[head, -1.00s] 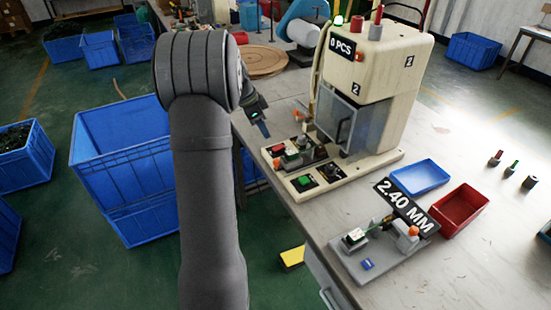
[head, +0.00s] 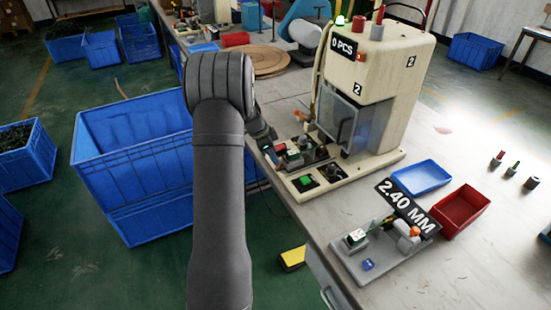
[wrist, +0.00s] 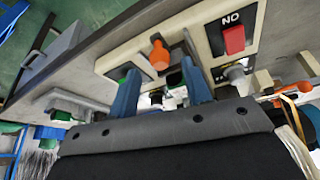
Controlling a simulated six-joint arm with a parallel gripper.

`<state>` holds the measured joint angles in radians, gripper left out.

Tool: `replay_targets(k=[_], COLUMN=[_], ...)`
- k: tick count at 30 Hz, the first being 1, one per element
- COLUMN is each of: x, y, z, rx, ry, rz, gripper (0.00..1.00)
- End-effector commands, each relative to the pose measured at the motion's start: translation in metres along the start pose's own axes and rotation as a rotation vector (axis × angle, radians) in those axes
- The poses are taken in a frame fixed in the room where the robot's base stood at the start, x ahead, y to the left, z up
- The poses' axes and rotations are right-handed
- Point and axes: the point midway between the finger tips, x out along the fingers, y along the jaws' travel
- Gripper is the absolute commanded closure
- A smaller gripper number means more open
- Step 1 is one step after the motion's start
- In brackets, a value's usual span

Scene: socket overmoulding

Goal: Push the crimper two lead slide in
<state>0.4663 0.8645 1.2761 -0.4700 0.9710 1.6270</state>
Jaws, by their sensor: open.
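The cream crimper marked 2 (head: 386,85) stands on the bench with its door shut. Its low base in front (head: 345,180) carries the small slide unit with an orange knob (head: 303,141). In the wrist view an orange knob (wrist: 160,53) shows beyond and between my two blue fingers. My gripper (head: 268,141) is at the left end of this base, partly hidden behind my arm. In the wrist view my gripper (wrist: 162,88) is open, with nothing seen held between the fingers. I cannot tell whether a finger touches the slide.
A red switch (wrist: 234,39) under a NO label is right of the fingers. A green button (head: 306,181) sits on the base's front. The 2.40 MM gauge fixture (head: 352,268), blue tray (head: 446,175) and red tray (head: 486,207) lie to the right. Blue crates (head: 85,135) stand left.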

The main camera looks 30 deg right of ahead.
Motion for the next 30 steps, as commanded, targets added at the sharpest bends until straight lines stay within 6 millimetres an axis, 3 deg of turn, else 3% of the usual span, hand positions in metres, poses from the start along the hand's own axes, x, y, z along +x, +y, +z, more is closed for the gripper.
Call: replay_targets(k=[6, 16, 23, 30], x=[0.021, 0.024, 0.024, 0.027], y=[0.0, 0.0, 0.0, -0.003], z=[0.0, 0.0, 0.0, -0.007], rx=[0.002, 0.001, 0.001, 0.002], ry=[0.0, 0.0, 0.0, 0.0], rz=[-0.001, -0.001, -0.001, -0.001], gripper=[0.55, 0.55, 1.0, 1.0])
